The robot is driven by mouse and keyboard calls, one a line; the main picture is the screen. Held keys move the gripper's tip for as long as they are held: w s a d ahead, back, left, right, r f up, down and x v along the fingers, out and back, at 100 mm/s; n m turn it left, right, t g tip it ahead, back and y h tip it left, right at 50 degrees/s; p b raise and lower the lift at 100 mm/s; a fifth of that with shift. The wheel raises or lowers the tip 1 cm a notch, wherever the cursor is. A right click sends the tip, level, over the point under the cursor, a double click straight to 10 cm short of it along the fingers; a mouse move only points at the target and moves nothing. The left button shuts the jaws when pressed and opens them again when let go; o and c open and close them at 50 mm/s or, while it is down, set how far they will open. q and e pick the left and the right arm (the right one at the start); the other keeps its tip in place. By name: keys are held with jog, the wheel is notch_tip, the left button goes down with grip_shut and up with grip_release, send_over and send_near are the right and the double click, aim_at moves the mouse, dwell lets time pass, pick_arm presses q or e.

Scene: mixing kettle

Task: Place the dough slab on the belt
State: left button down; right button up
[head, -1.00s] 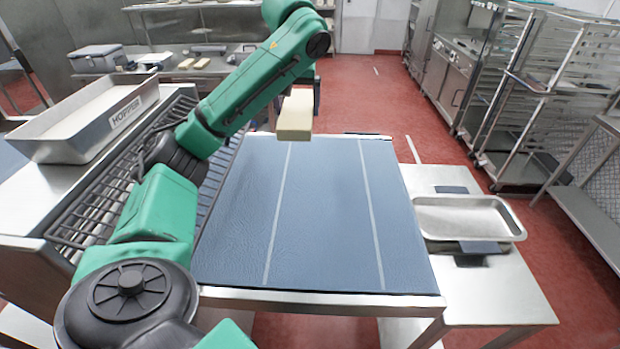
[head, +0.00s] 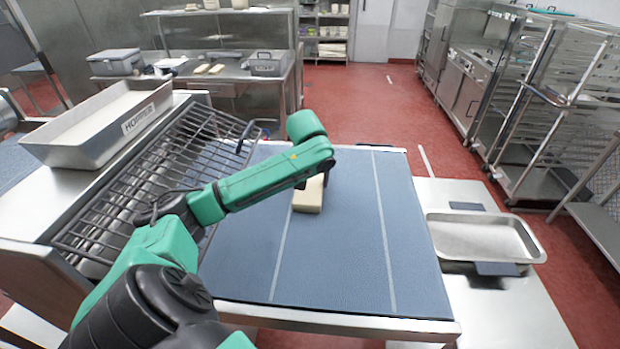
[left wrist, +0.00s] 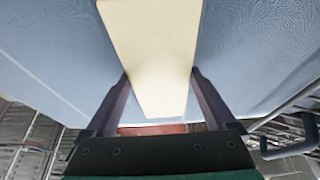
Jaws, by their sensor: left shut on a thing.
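The dough slab (head: 308,197) is a pale cream block at the upper middle of the blue belt (head: 340,250), by the left white line. In the head view it looks low at the belt surface; I cannot tell whether it touches. In the left wrist view the slab (left wrist: 152,50) fills the middle, between the two dark fingers of my left gripper (left wrist: 160,100), which is shut on it. In the head view my green forearm hides most of the left gripper (head: 325,182). My right gripper is not in view.
A hopper tray (head: 100,125) and a wire rack (head: 150,185) stand left of the belt. A metal tray (head: 485,238) sits on a side table at the right. Tall rack trolleys (head: 560,100) stand beyond. The near and right parts of the belt are clear.

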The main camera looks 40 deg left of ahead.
pick_arm(q)
grip_release()
jog(key=shift+s+d, duration=0.1)
jog(key=shift+r, duration=0.1)
jog(key=shift+r, duration=0.1)
jog(key=shift+d+r, duration=0.1)
jog(key=shift+r, duration=0.1)
jog(key=b+v, duration=0.2)
jog(key=v, duration=0.5)
jog(key=shift+s+d+r+b, duration=0.1)
jog(key=shift+s+b, duration=0.05)
jog(key=shift+b, duration=0.25)
jog(key=v, duration=0.4)
jog(key=shift+r, duration=0.1)
